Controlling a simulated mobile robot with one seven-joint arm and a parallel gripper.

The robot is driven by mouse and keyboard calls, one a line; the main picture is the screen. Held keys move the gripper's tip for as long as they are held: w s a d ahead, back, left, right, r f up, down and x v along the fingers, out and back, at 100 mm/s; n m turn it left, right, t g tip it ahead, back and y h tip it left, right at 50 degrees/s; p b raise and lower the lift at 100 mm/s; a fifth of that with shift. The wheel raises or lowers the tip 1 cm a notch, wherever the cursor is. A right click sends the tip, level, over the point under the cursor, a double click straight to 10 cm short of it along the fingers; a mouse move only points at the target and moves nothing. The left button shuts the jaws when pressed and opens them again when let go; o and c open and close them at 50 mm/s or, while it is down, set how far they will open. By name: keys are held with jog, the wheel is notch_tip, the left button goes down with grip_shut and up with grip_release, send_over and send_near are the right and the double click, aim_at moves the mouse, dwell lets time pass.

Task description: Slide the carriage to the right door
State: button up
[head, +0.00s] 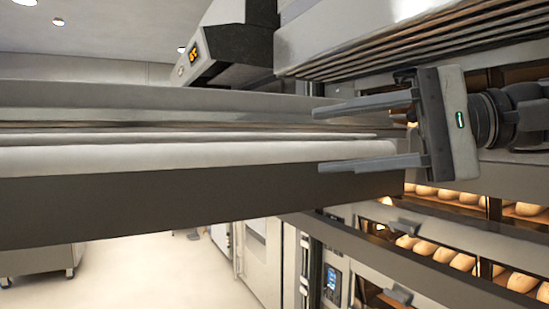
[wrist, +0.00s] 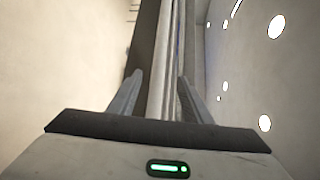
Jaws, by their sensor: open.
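A long loader-like carriage (head: 200,196), with a dark front panel and a pale roller-like edge, spans the head view from the left to my gripper. I take it to be the carriage; no label shows. My gripper (head: 318,138) is at its right end, fingers pointing left. The fingers are open, one above and one below the pale edge in the head view. In the wrist view my gripper (wrist: 158,80) has a long pale bar (wrist: 163,60) running between its fingers. I cannot tell whether they touch it. Which oven door is the right door is unclear.
Deck ovens with lit windows and loaves (head: 447,256) stand at the right, behind and below my gripper. A control panel (head: 332,283) is at lower centre. A dark unit with an orange display (head: 194,52) hangs above. Pale floor (head: 160,270) is open at lower left.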

aim_at(235, 153)
jog(key=p+x, duration=0.1)
jog(key=x, duration=1.6)
grip_shut()
